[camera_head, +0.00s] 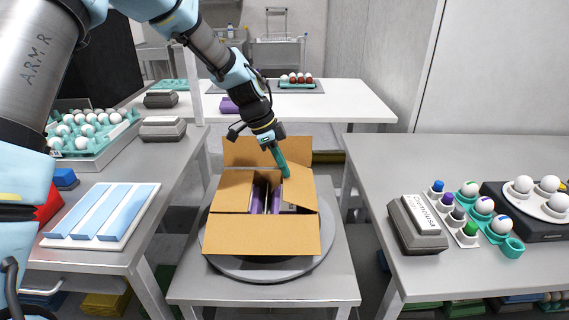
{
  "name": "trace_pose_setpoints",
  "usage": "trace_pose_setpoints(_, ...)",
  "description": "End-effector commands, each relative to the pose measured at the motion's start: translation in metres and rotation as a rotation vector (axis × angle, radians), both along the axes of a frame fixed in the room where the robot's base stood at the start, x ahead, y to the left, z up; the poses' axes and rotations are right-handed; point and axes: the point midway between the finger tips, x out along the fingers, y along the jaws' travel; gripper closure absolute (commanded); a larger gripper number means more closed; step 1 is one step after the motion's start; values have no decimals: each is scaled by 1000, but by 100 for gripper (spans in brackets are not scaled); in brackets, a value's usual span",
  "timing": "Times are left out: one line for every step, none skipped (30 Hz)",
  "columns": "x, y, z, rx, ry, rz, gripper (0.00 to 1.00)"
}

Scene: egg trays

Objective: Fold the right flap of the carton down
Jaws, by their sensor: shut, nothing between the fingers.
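An open brown carton (262,235) stands on a grey round turntable (318,258) on the middle table. Its back flap (240,152) stands up behind. The front flap hangs down over the front side. The left flap (235,190) lies folded inward over the left part. The right flap (300,184) lies inward over the right rear part, with an opening left in the middle. Purple and white packages (262,197) show inside. My gripper (284,174) is shut and empty, its teal fingers pointing down at the right flap's inner edge. Whether it touches the flap I cannot tell.
The left table holds a white tray with blue strips (100,215) and a crate of white eggs (95,130). The right table holds a grey labelled box (418,222), small bottles and egg holders (512,246). A white table (350,103) stands behind the carton.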

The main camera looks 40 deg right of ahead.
Motion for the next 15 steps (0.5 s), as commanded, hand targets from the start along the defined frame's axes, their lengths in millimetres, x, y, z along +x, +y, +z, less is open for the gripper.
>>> trace_pose_setpoints(0, 0, 0, 0, 0, 0, 100)
trace_pose_setpoints(0, 0, 0, 0, 0, 0, 100)
trace_pose_setpoints(0, 0, 0, -1, 1, 1, 100)
trace_pose_setpoints(1, 0, -1, -3, 3, 1, 100)
trace_pose_setpoints(1, 1, -3, -6, 6, 2, 100)
trace_pose_setpoints(2, 2, -5, -12, 13, 3, 100)
trace_pose_setpoints(2, 2, -7, -18, 19, 3, 100)
trace_pose_setpoints(3, 3, -9, -26, 27, 6, 100)
trace_pose_setpoints(4, 4, -11, -40, 38, 6, 100)
trace_pose_setpoints(6, 5, -13, -51, 47, 7, 100)
trace_pose_setpoints(6, 6, -15, -62, 56, 7, 100)
trace_pose_setpoints(7, 7, -17, -78, 69, 6, 100)
trace_pose_setpoints(8, 8, -19, -90, 78, 6, 100)
trace_pose_setpoints(8, 8, -20, -102, 89, 7, 100)
trace_pose_setpoints(9, 9, -22, -118, 102, 6, 100)
